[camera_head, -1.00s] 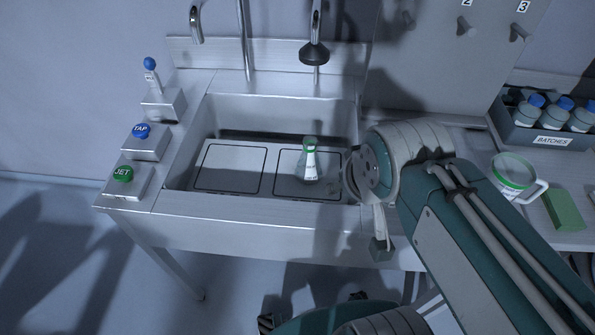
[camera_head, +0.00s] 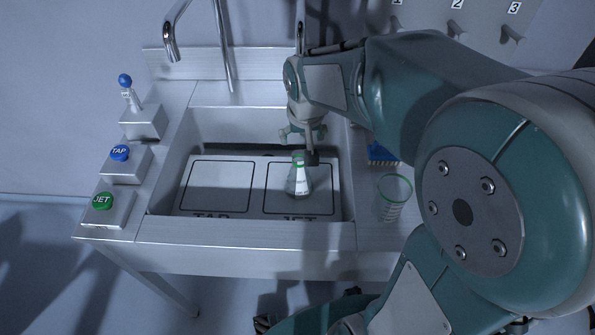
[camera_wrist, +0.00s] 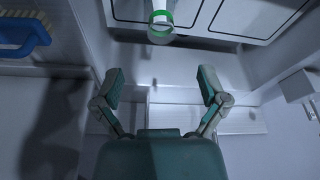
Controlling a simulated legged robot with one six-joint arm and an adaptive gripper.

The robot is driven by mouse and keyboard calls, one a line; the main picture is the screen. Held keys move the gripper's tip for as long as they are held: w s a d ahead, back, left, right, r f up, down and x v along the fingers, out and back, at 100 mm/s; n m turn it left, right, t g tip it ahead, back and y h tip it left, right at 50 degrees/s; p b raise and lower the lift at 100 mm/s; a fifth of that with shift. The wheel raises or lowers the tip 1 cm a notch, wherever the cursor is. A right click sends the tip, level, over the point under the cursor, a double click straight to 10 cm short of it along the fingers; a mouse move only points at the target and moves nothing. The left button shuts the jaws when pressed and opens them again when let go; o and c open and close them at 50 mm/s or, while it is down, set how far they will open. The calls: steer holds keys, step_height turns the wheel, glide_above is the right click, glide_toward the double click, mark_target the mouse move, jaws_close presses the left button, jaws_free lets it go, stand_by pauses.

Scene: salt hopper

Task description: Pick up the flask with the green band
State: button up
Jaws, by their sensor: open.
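The flask with the green band (camera_head: 298,178) stands upright in the sink on the panel marked JET. In the wrist view the flask (camera_wrist: 160,30) shows at the top centre, beyond my fingertips, with its green ring facing me. My gripper (camera_head: 305,140) is above and just behind the flask in the head view, and it partly overlaps the flask's top. In the wrist view my gripper (camera_wrist: 160,85) has its two fingers spread wide with nothing between them.
The sink (camera_head: 165,190) has raised metal walls around the flask. TAP (camera_head: 119,153) and JET (camera_head: 103,201) buttons and a blue-topped lever (camera_head: 126,82) stand at left. A glass beaker (camera_head: 394,195) and a blue brush (camera_head: 382,153) are right of the sink. A faucet (camera_head: 172,40) hangs behind.

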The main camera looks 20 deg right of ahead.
mark_target(299, 156)
steer(key=x, duration=1)
steer(key=shift+a, duration=0.1)
steer(key=shift+r, duration=0.1)
jaws_close()
